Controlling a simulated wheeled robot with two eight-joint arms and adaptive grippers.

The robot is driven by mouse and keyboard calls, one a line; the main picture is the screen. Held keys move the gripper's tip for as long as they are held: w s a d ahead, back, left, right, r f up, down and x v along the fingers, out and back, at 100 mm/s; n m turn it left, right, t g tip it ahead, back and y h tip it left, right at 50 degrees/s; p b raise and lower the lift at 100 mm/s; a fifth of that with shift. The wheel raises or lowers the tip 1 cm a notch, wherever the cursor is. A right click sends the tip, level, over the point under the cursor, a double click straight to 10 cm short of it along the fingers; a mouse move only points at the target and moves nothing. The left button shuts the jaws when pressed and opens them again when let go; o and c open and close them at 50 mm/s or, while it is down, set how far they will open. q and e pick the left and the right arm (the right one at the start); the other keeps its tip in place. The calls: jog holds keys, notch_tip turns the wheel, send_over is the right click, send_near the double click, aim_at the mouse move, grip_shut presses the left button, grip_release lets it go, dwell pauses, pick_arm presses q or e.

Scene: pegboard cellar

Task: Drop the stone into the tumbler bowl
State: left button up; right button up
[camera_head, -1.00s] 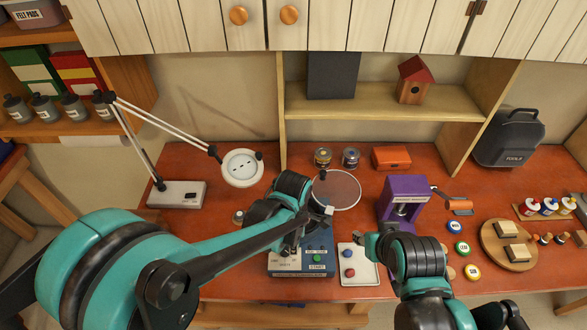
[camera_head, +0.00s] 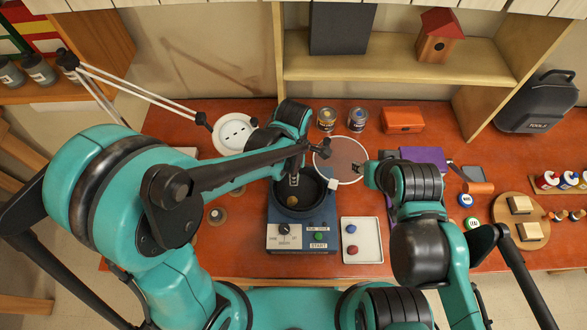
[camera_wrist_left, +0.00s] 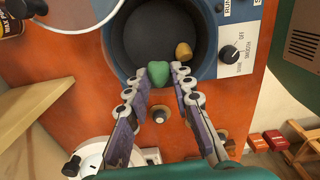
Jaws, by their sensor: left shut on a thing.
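The green stone (camera_wrist_left: 158,74) is between the fingertips of my left gripper (camera_wrist_left: 158,84) in the left wrist view. My left gripper is shut on it, over the near rim of the dark tumbler bowl (camera_wrist_left: 145,35). An amber stone (camera_wrist_left: 183,50) lies inside the bowl. In the head view, my left gripper (camera_head: 294,180) is above the bowl (camera_head: 315,207) on its blue base, and the amber stone also shows there (camera_head: 292,201). The green stone is hidden there. My right gripper (camera_head: 360,169) is right of the bowl; its jaws are too small to read.
A white tray (camera_head: 362,226) with a blue stone (camera_head: 351,229) and a red stone (camera_head: 351,250) lies right of the tumbler. A round clear lid (camera_head: 342,160) lies behind it. A magnifier lamp (camera_head: 235,133) stands left, and a purple device (camera_head: 424,157) stands right.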

pick_arm(q)
jog(key=b, duration=0.3)
send_over(294, 190)
notch_tip(294, 190, down, 5)
jog(key=shift+r, duration=0.1)
jog(key=o, duration=1.1)
notch_tip(294, 190, up, 12)
jog(key=shift+a+r, duration=0.1)
